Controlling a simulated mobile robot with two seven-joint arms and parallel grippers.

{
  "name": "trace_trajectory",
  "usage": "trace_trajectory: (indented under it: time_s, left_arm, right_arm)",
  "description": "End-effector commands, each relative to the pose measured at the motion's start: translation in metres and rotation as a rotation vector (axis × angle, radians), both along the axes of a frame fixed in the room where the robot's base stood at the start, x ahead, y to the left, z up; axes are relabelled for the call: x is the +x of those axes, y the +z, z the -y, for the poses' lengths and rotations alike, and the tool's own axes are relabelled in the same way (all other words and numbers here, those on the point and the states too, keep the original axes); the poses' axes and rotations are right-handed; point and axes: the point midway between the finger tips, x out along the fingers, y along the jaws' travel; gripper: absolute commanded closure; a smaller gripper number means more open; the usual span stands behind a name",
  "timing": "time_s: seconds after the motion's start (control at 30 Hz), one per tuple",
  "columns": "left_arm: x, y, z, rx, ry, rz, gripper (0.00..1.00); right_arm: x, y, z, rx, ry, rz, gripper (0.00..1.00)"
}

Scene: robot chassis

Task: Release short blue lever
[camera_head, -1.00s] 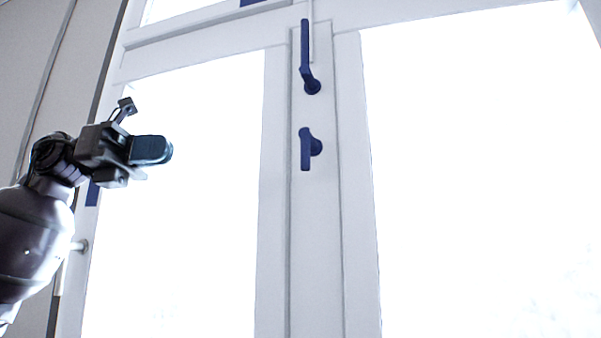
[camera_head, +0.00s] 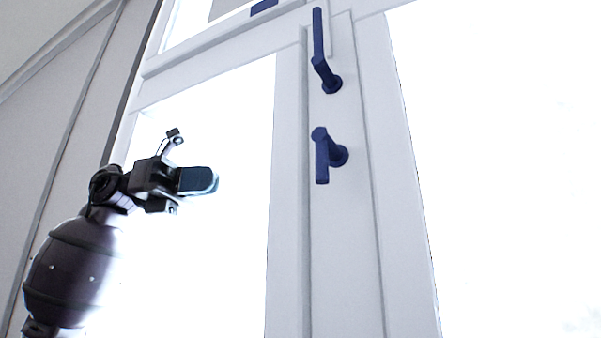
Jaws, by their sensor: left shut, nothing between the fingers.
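The short blue lever (camera_head: 322,158) is on the white middle post of the window. It points downward from its round mount, which shows at its right. A longer blue handle (camera_head: 319,50) sits above it on the same post and points upward. My left gripper (camera_head: 213,180) is shut and empty, in front of the left pane. Its fingertips point right, toward the short lever, and a clear gap in the picture lies between them. Nothing touches the lever. My right gripper is out of view.
The white window post (camera_head: 345,260) runs down between two bright panes. A white crossbar (camera_head: 215,50) runs above the left pane, with a small blue part (camera_head: 263,7) at the top. A grey wall (camera_head: 50,120) stands at the left. The space between gripper and post looks free.

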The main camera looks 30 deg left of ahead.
Motion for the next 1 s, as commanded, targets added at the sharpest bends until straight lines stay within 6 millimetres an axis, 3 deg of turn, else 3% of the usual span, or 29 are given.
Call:
trace_trajectory:
  time_s: [0.2,0.37,1.0]
  left_arm:
    - [0.001,0.000,0.003,0.000,-0.001,0.000,1.00]
    - [0.004,0.001,0.018,0.001,-0.003,0.002,1.00]
    - [0.030,0.001,0.119,0.000,-0.003,0.002,1.00]
  right_arm:
    - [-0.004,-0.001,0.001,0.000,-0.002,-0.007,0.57]
    - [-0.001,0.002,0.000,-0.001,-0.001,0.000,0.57]
    - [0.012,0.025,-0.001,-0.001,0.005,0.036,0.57]
